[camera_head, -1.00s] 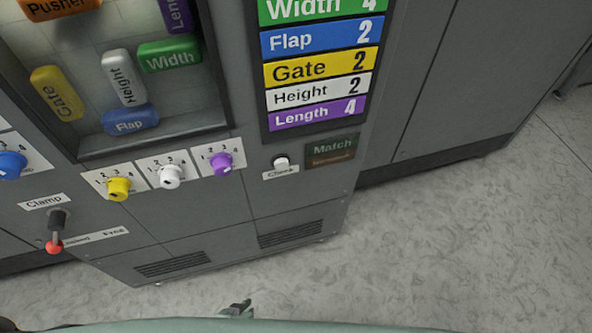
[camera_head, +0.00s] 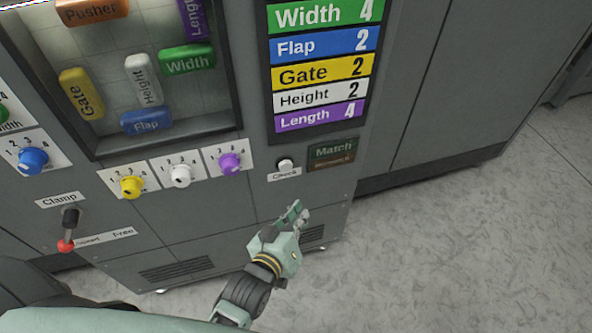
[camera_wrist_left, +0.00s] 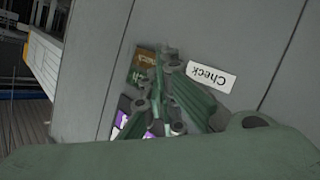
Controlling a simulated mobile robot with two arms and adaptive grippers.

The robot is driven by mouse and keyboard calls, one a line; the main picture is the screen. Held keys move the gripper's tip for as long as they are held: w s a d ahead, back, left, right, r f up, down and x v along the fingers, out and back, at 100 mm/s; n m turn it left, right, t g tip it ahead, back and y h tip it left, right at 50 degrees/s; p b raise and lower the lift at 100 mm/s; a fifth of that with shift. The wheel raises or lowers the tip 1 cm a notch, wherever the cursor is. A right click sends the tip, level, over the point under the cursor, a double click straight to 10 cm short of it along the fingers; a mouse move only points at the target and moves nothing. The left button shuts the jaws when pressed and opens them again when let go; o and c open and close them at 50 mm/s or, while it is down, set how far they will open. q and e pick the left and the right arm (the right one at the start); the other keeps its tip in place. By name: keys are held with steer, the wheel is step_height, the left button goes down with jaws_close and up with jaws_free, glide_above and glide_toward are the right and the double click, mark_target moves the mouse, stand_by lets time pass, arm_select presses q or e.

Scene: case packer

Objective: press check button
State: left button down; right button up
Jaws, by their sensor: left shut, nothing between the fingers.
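The check button (camera_head: 285,164) is a small white round knob on the grey panel, above a white label reading Check (camera_head: 284,174). To its right is a dark display (camera_head: 333,152) with Match lit in green. My left gripper (camera_head: 297,209) is shut and empty, pointing up at the panel, a little below the button and apart from it. In the left wrist view, the shut fingers (camera_wrist_left: 165,80) lie between the Match display (camera_wrist_left: 143,70) and the Check label (camera_wrist_left: 211,77), and the button cannot be made out. My right gripper is not in view.
Yellow (camera_head: 131,187), white (camera_head: 181,175) and purple (camera_head: 229,162) dials line the panel left of the button. A red-tipped clamp lever (camera_head: 68,232) sticks out at lower left. A colored list board (camera_head: 322,72) is above. Floor at right is clear.

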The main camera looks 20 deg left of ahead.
mark_target(286, 166)
arm_select(q)
steer(key=shift+w+r, duration=0.1)
steer(key=shift+r, duration=0.25)
steer(key=w+a+b, duration=0.1)
steer(key=w+a, duration=0.4)
steer(key=w, duration=0.2)
steer(key=shift+w+b, duration=0.2)
steer(key=shift+b, duration=0.15)
steer(key=shift+d, duration=0.1)
stand_by(0.5)
stand_by(0.8)
steer(key=shift+w+a+p, duration=0.25)
steer(key=shift+w+p, duration=0.05)
